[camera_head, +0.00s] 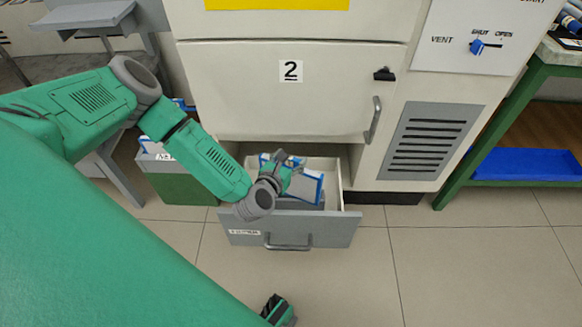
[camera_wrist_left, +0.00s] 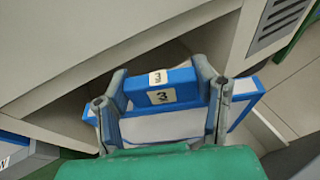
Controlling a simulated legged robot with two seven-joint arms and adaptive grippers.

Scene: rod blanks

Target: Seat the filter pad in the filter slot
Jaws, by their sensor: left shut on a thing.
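The filter pad (camera_wrist_left: 160,87) shows in the left wrist view as a blue-edged piece with "3" labels. My left gripper (camera_wrist_left: 158,80) is shut on it, one finger at each end. A pale face with blue edging (camera_wrist_left: 245,88) shows below and to the right; I cannot tell whether it is the same piece. In the head view my left gripper (camera_head: 284,168) is over the open drawer (camera_head: 290,228), beside a white, blue-edged panel (camera_head: 308,187). The filter slot is not clearly visible; the arm and gripper hide part of the drawer.
The drawer stands out below a closed cabinet door (camera_head: 290,100) marked 2. A labelled grey-green bin (camera_head: 178,178) stands left of it. A green-framed bench (camera_head: 500,110) with a blue tray (camera_head: 525,166) is at the right. The floor (camera_head: 460,260) in front is clear.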

